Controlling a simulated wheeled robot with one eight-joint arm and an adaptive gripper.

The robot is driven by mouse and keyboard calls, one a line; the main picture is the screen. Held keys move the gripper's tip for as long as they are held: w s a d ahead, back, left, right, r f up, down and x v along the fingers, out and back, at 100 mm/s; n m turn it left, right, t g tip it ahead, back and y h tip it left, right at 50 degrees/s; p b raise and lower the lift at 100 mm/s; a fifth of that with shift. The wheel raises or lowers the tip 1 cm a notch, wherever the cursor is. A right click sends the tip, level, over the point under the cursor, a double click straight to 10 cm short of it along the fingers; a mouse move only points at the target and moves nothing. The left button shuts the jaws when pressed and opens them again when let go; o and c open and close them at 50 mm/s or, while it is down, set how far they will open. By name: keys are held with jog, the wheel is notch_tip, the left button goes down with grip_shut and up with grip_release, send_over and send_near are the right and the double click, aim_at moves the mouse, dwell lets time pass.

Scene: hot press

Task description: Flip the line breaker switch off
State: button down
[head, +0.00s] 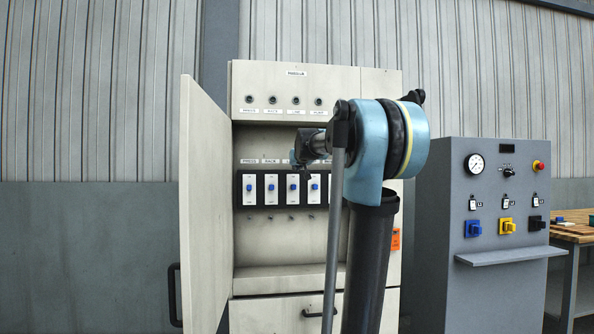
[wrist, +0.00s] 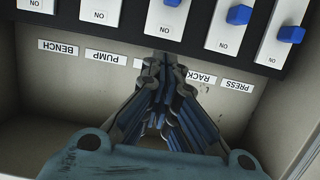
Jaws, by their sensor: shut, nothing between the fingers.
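The line breaker is the third white switch from the left in the open cabinet's black row, with a blue toggle (head: 293,187). In the wrist view, which is upside down, its white plate (wrist: 158,22) is at the top middle, with "ON" at its lower end and only a bit of blue toggle at the top edge. My gripper (wrist: 161,62) is shut and empty, its fingertips just below that plate in the picture, covering its label. Whether they touch the panel I cannot tell. In the head view my gripper (head: 298,163) is just above the line breaker.
The rack (wrist: 238,14) and press (wrist: 290,34) toggles sit close on the right in the wrist view; pump (wrist: 98,14) is on the left. The open cabinet door (head: 205,200) stands at the left. A grey control console (head: 480,270) stands to the right.

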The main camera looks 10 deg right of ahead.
aim_at(293, 179)
jog(key=w+f, duration=0.1)
jog(key=w, duration=0.1)
jog(key=w+f, duration=0.4)
jog(key=shift+w+f, duration=0.1)
jog(key=shift+w, duration=0.2)
jog(key=shift+f, duration=0.25)
jog(key=shift+f, duration=1.5)
jog(key=shift+s, duration=0.1)
